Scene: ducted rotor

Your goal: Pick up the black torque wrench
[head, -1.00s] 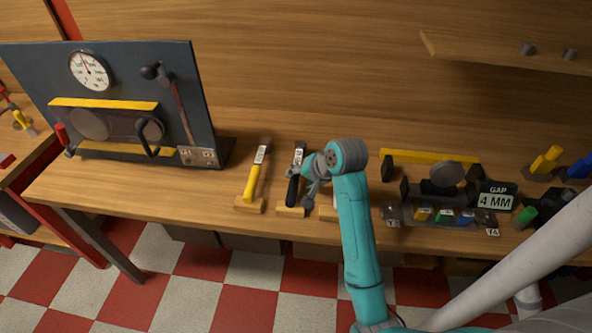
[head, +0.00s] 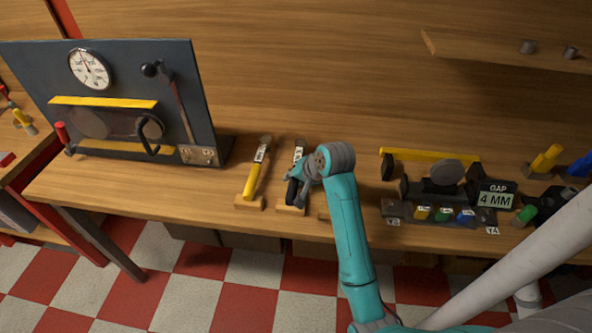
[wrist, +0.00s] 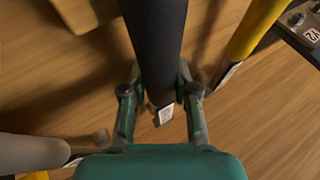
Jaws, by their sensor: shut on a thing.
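The black torque wrench (head: 299,150) lies on the bench, its black handle towards the front edge and a white label near its far end. My gripper (head: 296,189) is at the handle, partly hiding it in the head view. In the wrist view the black handle (wrist: 156,45) runs between the two fingers of my gripper (wrist: 158,88), one on each side, and they are shut on it. The white label shows just beyond the fingers. I cannot tell whether the wrench is clear of its wooden rest (head: 291,210).
A yellow-handled wrench (head: 252,180) lies close on the left. A grey handle (wrist: 30,150) shows at the wrist view's lower left. A gauge panel (head: 120,65) stands at the left. A yellow-barred fixture (head: 430,156) and a "GAP 4 MM" sign (head: 495,195) are at the right.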

